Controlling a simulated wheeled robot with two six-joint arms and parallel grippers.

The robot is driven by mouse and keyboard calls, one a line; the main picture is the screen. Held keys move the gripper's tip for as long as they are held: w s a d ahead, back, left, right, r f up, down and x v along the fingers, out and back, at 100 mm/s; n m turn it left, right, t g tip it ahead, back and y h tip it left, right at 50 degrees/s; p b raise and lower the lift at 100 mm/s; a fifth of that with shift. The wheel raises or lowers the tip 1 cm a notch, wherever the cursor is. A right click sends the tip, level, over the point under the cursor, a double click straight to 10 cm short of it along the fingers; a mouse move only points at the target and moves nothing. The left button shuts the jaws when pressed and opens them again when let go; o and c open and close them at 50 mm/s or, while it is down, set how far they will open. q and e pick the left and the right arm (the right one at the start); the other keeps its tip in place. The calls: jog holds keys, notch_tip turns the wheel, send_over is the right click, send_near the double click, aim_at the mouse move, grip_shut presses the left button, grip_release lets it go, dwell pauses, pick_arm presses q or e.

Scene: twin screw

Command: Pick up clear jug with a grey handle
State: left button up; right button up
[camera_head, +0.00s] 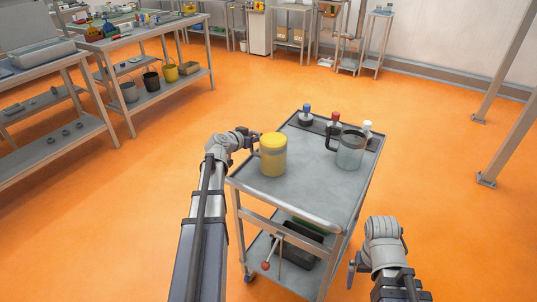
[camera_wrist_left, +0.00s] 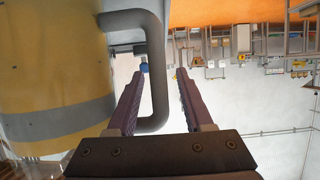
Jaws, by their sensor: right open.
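The clear jug (camera_head: 350,152) with a dark grey handle (camera_head: 330,137) stands upright on the right side of the cart top. A yellow jug (camera_head: 272,158) stands at the cart's left edge. It fills the left of the left wrist view (camera_wrist_left: 55,70), with its grey handle (camera_wrist_left: 157,75) toward my left gripper. My left gripper (camera_wrist_left: 160,72) is open, its fingers on either side of that handle in the picture; contact cannot be told. My right gripper (camera_head: 353,270) is open at the lower right, beside the cart and away from the clear jug; its fingers are mostly hidden.
The grey cart (camera_head: 318,200) also carries bottles with blue (camera_head: 306,108), red (camera_head: 335,117) and white (camera_head: 367,125) tops at the back. A dark bin (camera_head: 303,245) sits on its lower shelf. Workbenches (camera_head: 150,40) stand left. Orange floor around the cart is open.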

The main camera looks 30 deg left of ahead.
pick_arm(q)
grip_shut()
dwell(1.2)
